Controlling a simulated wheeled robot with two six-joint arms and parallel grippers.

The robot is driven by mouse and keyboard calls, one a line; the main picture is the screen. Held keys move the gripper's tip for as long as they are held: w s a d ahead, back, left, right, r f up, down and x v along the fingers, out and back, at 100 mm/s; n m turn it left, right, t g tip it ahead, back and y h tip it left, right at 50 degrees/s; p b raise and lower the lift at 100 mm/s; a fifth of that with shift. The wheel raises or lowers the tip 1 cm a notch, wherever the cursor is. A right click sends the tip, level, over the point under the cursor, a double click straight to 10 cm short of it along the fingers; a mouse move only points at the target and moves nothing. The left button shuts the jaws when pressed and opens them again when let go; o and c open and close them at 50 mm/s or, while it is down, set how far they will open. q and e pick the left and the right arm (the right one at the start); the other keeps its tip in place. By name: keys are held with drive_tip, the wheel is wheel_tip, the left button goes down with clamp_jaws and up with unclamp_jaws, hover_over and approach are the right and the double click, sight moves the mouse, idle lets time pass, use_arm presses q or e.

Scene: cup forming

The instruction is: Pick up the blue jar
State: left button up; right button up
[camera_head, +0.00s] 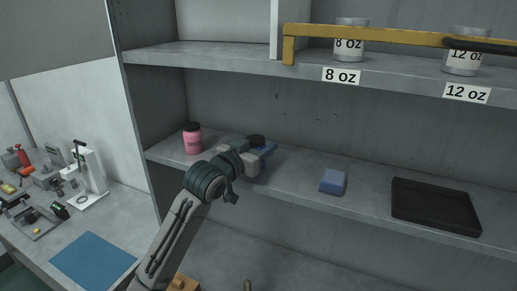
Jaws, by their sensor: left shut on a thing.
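The blue jar with a black lid (256,140) stands on the middle shelf, left of its centre. My left gripper (262,156) reaches in from the lower left and is shut on the jar. The gripper and wrist hide most of the jar's body; the lid and bits of blue show around the fingers. I cannot tell whether the jar's base touches the shelf. My right gripper is not in view.
A pink jar with a black lid (192,139) stands left of my gripper. A blue block (333,182) and a black tray (436,222) lie to the right. Metal cups (351,30) stand on the upper shelf (240,60) behind a yellow rail (400,36).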

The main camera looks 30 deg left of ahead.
sight(259, 136)
use_arm(q)
drive_tip(key=shift+r+b, duration=0.4)
drive_tip(key=shift+r, duration=0.15)
wheel_tip(259, 136, up, 2)
drive_tip(key=shift+s+r+b, duration=0.1)
drive_tip(key=shift+b, duration=0.65)
drive_tip(key=s+a+b, duration=0.1)
drive_tip(key=s, duration=0.1)
drive_tip(key=s+a+b, duration=0.1)
drive_tip(key=s, duration=0.2)
drive_tip(key=s+a+b, duration=0.1)
drive_tip(key=s, duration=0.1)
drive_tip(key=shift+s+a+r+b, duration=0.2)
drive_tip(key=shift+s+b, duration=0.1)
drive_tip(key=shift+b, duration=0.1)
drive_tip(key=s+a+r+b, duration=0.1)
drive_tip(key=s+a+b, duration=0.1)
drive_tip(key=s+b, duration=0.5)
drive_tip(key=b, duration=0.4)
drive_tip(key=shift+a, duration=0.25)
